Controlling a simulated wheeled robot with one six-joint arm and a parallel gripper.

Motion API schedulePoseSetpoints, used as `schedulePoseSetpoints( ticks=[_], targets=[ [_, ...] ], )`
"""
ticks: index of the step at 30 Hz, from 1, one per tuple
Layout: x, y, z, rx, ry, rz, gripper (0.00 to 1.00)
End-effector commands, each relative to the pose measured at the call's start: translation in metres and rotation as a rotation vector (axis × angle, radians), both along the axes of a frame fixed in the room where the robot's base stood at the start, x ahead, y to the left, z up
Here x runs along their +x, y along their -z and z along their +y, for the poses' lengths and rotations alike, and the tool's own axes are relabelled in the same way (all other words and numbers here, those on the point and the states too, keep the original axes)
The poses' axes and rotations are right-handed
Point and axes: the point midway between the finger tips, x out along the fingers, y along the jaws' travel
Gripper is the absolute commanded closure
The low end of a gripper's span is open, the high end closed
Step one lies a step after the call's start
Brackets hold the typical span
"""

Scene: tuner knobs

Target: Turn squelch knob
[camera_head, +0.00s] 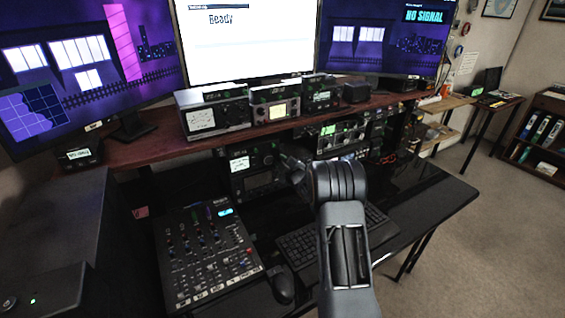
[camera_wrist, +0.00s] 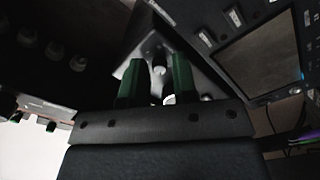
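My gripper (camera_wrist: 157,66) is open in the wrist view, with two green fingers apart. A small pale knob (camera_wrist: 159,71) on a grey panel (camera_wrist: 152,46) shows in the gap between them. A second pale round part (camera_wrist: 169,99) shows closer to the gripper's base. I cannot read a label, so I cannot tell which one is the squelch knob, nor whether a finger touches it. In the head view my gripper (camera_head: 289,163) reaches the radios under the shelf, beside a radio with a lit display (camera_head: 240,164). My arm hides part of that area.
A dark red shelf (camera_head: 160,146) with several radios runs above the gripper. A mixer (camera_head: 205,255), a mouse (camera_head: 281,285) and a keyboard (camera_head: 299,246) lie on the black desk (camera_head: 428,190). The wrist view shows a screen (camera_wrist: 258,57) at right and dark knobs at left.

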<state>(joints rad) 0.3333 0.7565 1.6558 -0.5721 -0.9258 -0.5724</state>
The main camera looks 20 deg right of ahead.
Motion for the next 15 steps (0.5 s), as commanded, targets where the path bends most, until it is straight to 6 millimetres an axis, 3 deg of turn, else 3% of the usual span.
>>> schedulePoseSetpoints(
  ticks=[7,15],
  targets=[
    [0.0005,-0.0002,-0.0001,0.0,0.0,0.0,0.74],
    [0.0003,-0.0002,-0.0001,0.0,0.001,-0.001,0.98]
  ],
)
